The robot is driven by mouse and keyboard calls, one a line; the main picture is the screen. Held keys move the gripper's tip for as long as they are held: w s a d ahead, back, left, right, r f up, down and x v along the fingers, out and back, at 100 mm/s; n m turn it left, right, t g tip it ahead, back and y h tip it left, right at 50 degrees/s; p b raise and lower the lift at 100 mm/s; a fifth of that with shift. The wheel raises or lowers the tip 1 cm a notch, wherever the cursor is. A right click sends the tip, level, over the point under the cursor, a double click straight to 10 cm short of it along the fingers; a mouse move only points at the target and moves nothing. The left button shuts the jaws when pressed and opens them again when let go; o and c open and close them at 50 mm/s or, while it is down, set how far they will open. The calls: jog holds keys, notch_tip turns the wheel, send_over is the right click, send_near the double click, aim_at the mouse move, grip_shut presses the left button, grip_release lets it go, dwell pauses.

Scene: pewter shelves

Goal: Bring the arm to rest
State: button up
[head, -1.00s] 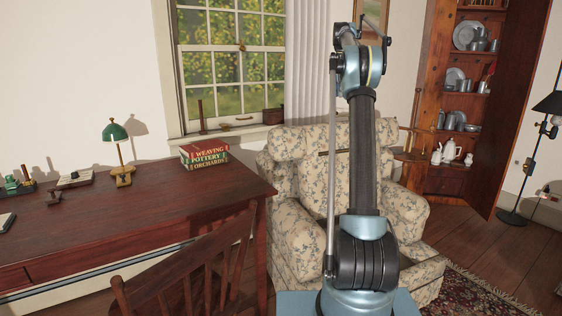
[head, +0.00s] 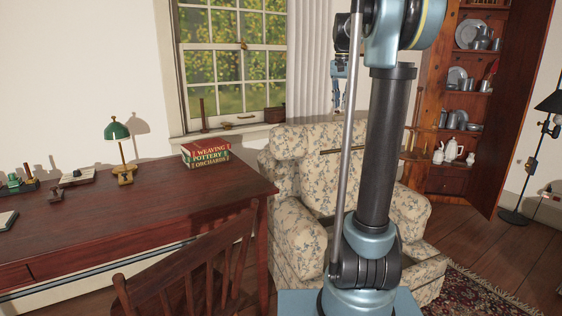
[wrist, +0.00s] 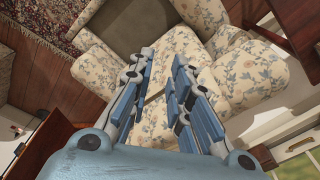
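My arm rises in front of the floral armchair (head: 300,215) in the head view, with its upper joint at the top edge. My gripper (head: 338,104) hangs fingers down to the left of that joint, before the pale curtain and above the armchair back. In the wrist view my gripper (wrist: 165,60) has its two blue-padded fingers apart, with nothing between them. The armchair (wrist: 245,75) lies beyond the fingertips, and the fingers touch nothing that I can see.
A dark wooden desk (head: 130,215) with a green lamp (head: 117,132) and stacked books (head: 205,154) stands left. A wooden chair (head: 190,270) is close in front. Pewter shelves (head: 465,100) and a floor lamp (head: 548,103) stand right. A patterned rug (head: 475,295) lies lower right.

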jog(key=s+a+f+n, duration=0.1)
jog(key=s+f+n, duration=0.1)
jog(key=s+f, duration=0.6)
jog(key=s+a+f+n, duration=0.15)
jog(key=s+f, duration=0.35)
jog(key=s, duration=0.7)
jog(key=s+a+f+n+t, duration=0.1)
jog(key=s+f+n, duration=0.2)
jog(key=s+f, duration=1.4)
notch_tip(320, 180, down, 3)
jog(key=shift+a, duration=0.35)
